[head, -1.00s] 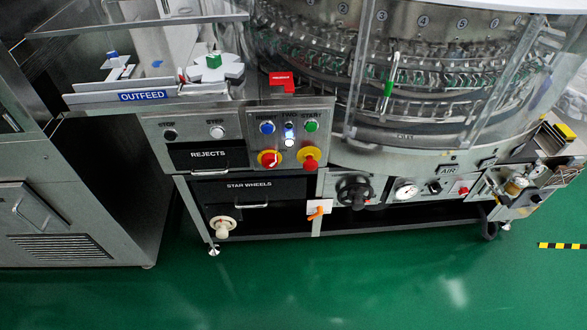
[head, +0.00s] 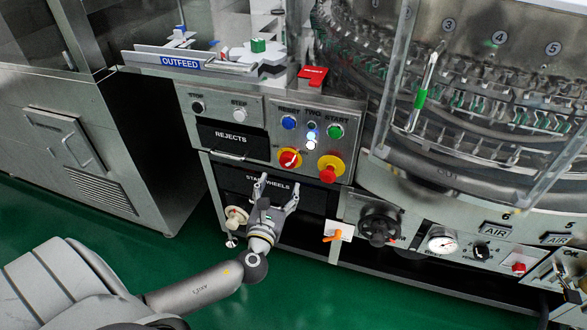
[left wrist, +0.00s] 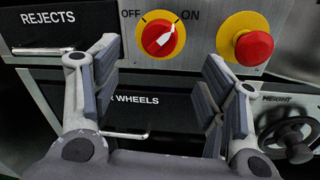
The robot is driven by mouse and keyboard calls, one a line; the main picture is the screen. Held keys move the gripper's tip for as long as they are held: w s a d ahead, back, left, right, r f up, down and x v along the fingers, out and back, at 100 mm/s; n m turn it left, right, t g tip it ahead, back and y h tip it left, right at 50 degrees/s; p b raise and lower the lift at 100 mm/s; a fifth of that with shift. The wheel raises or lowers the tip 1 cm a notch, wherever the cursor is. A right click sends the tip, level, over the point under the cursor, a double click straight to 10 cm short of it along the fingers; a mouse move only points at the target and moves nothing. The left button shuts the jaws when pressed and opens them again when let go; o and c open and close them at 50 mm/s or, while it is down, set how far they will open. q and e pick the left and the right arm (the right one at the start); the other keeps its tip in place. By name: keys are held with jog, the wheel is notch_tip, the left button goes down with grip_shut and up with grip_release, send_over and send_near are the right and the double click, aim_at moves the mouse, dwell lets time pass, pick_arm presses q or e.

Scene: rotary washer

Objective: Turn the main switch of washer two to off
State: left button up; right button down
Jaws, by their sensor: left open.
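The main switch (head: 289,159) of washer two is a red rotary knob with a white pointer on a yellow plate, below the panel marked TWO. In the left wrist view the switch (left wrist: 159,39) has OFF at upper left and ON at upper right, and its pointer is turned toward ON. My left gripper (head: 276,184) is open and empty, below the switch, in front of the STAR WHEELS drawer. In the left wrist view its fingers (left wrist: 160,85) stand apart, with the knob above and between them, not touched. My right gripper is not in view.
A red mushroom button (head: 328,173) on a yellow plate sits just right of the switch. The REJECTS drawer (head: 222,139) is to the left. An orange lever (head: 333,237) and a black handwheel (head: 379,226) are lower right. Green floor is open in front.

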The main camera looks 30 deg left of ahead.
aim_at(287, 166)
pick_arm(q)
jog(key=x, duration=0.8)
jog(key=shift+w+f+b, duration=0.1)
jog(key=shift+b, duration=0.3)
jog(key=shift+w+a, duration=0.2)
jog(key=shift+w, duration=0.25)
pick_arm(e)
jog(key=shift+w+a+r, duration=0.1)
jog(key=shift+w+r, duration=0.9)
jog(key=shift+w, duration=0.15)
pick_arm(q)
jog(key=c, duration=1)
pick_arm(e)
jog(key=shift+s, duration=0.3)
